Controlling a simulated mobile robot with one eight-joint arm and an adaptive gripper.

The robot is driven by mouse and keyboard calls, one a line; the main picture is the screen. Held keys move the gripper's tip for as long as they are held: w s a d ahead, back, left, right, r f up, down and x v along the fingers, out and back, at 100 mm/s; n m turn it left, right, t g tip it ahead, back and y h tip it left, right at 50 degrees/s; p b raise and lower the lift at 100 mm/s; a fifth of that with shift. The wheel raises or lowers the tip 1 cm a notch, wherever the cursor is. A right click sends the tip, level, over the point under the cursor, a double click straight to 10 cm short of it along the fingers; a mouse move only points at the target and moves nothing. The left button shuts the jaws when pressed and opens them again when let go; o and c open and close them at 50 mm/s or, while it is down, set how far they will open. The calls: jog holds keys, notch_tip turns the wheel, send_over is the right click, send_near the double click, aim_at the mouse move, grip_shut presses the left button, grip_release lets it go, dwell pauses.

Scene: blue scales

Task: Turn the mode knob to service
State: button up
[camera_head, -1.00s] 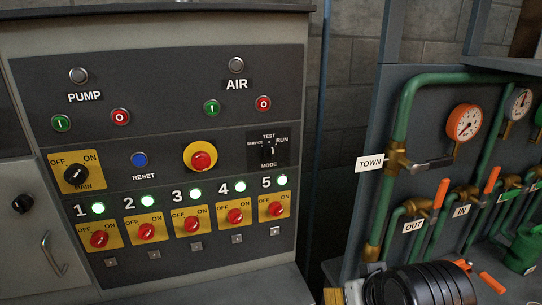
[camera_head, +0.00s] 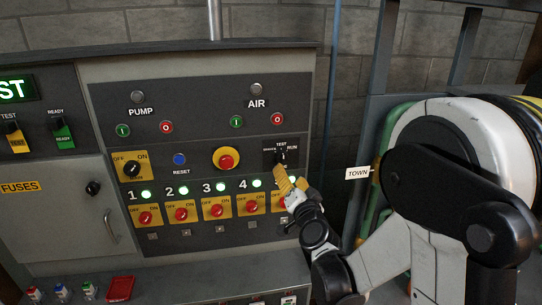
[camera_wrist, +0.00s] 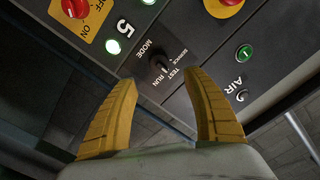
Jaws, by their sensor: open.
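The mode knob (camera_head: 281,158) is a small black knob on a dark plate at the right of the control panel, with SERVICE, TEST and RUN around it. In the wrist view the knob (camera_wrist: 158,65) shows close up, with the MODE label beside it. I cannot tell surely which label its pointer faces. My gripper (camera_head: 284,175) has yellow fingers and is just below and in front of the knob in the head view. In the wrist view my gripper (camera_wrist: 163,80) is open and empty, fingers spread on either side of the knob, apparently short of it.
The yellow-ringed red button (camera_head: 227,160) is left of the knob. Numbered red switches, such as switch four (camera_head: 249,207), line the panel below. A green display (camera_head: 15,89) shows the letters ST.

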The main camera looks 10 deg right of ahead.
aim_at(283, 161)
jog(key=w, duration=1.1)
jog(key=c, duration=1.2)
